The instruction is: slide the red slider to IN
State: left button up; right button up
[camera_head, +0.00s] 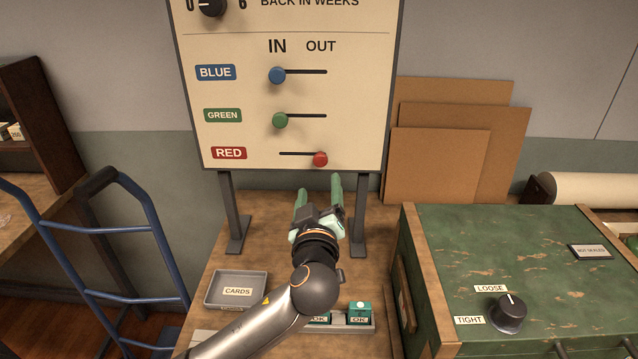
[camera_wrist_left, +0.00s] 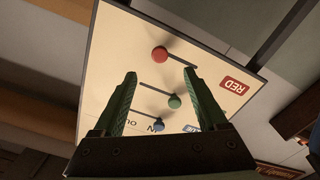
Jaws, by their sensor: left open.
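The red slider (camera_head: 320,159) is a round red knob at the right end of its slot, under OUT, on the upright board (camera_head: 240,95). The red knob also shows in the left wrist view (camera_wrist_left: 160,54). The blue slider (camera_head: 277,75) and green slider (camera_head: 280,120) sit at the left ends of their slots, under IN. My left gripper (camera_head: 318,192) is open and empty, just below the red slider in the head view and apart from it. In the left wrist view its green fingers (camera_wrist_left: 160,92) are spread, with the board beyond. My right gripper is not in view.
The board stands on two dark legs (camera_head: 236,215) on a wooden table. A green cabinet (camera_head: 510,250) with a black knob (camera_head: 508,312) stands right; a blue hand truck (camera_head: 90,250) stands left.

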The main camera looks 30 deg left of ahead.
aim_at(320, 162)
pick_arm(q)
jog(key=p+x, duration=0.1)
jog(key=x, duration=0.9)
jog(key=shift+r, duration=0.1)
jog(key=shift+w+a+b, duration=0.1)
jog(key=shift+w+b, duration=0.1)
jog(key=shift+b, duration=0.2)
jog(key=c, duration=0.9)
